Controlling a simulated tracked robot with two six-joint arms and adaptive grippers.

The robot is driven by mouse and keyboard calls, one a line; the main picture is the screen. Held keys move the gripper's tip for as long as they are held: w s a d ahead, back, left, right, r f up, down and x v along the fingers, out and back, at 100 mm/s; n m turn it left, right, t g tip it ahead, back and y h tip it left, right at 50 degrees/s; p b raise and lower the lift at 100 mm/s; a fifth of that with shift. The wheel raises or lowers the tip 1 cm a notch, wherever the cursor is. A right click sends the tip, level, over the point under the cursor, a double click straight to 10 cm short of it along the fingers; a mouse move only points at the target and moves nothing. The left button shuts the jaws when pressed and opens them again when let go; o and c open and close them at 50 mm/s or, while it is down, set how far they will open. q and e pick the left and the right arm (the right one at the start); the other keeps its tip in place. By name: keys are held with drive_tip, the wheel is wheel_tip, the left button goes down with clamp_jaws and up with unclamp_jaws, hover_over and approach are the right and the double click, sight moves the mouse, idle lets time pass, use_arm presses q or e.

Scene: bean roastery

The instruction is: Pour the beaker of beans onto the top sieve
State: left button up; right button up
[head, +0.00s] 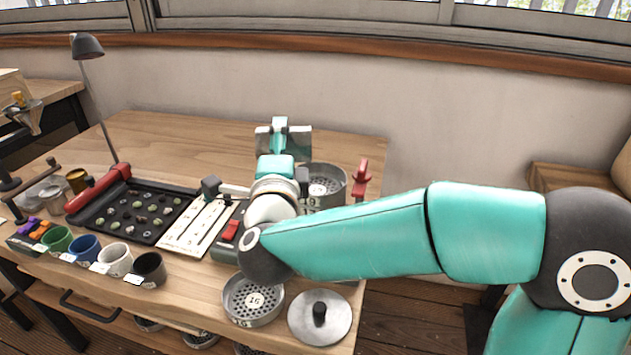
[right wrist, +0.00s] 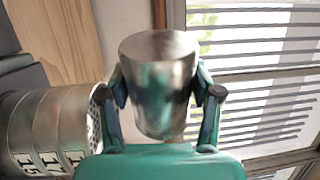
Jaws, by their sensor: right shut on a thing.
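My right gripper (head: 281,130) is shut on a metal beaker (head: 301,141), held above the table's far side. In the head view the gripper hides much of the beaker. In the right wrist view the beaker (right wrist: 160,90) sits between both fingers of the gripper (right wrist: 166,95), its axis about square to the sieve stack's, so it looks tipped well over. I see no beans in it or falling. The sieve stack (head: 325,180) stands below and right of the gripper, partly behind my arm. Its perforated top also shows in the right wrist view (right wrist: 96,122), apart from the beaker. My left gripper is out of view.
A loose sieve (head: 253,302) and a round lid with a black knob (head: 320,318) lie at the front edge. A black bean tray (head: 133,210), several coloured cups (head: 115,259) and a white slotted board (head: 198,228) fill the left. The back of the table (head: 190,135) is clear.

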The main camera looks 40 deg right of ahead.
drive_tip(key=shift+s+d+r+m+b, duration=0.1)
drive_tip(key=shift+d+r+m+b, duration=0.15)
drive_tip(key=shift+m+b, duration=0.6)
drive_tip(key=shift+s+d+f+m+b, duration=0.15)
drive_tip(key=shift+m+b, duration=0.3)
drive_tip(key=shift+b, duration=0.45)
drive_tip(key=shift+s+d+f+m+b, duration=0.1)
drive_tip(key=shift+f+m+b, duration=0.25)
drive_tip(key=shift+b, duration=0.55)
idle(0.4)
drive_tip(key=shift+s+d+r+m+g+h+b, duration=0.15)
drive_tip(key=shift+d+r+m+h+b, duration=0.1)
drive_tip(key=shift+m+b, duration=0.4)
drive_tip(key=shift+s+d+r+m+g+h+b, duration=0.1)
drive_tip(key=shift+r+m+g+h+b, duration=0.1)
drive_tip(key=shift+m+b, duration=0.45)
idle(2.3)
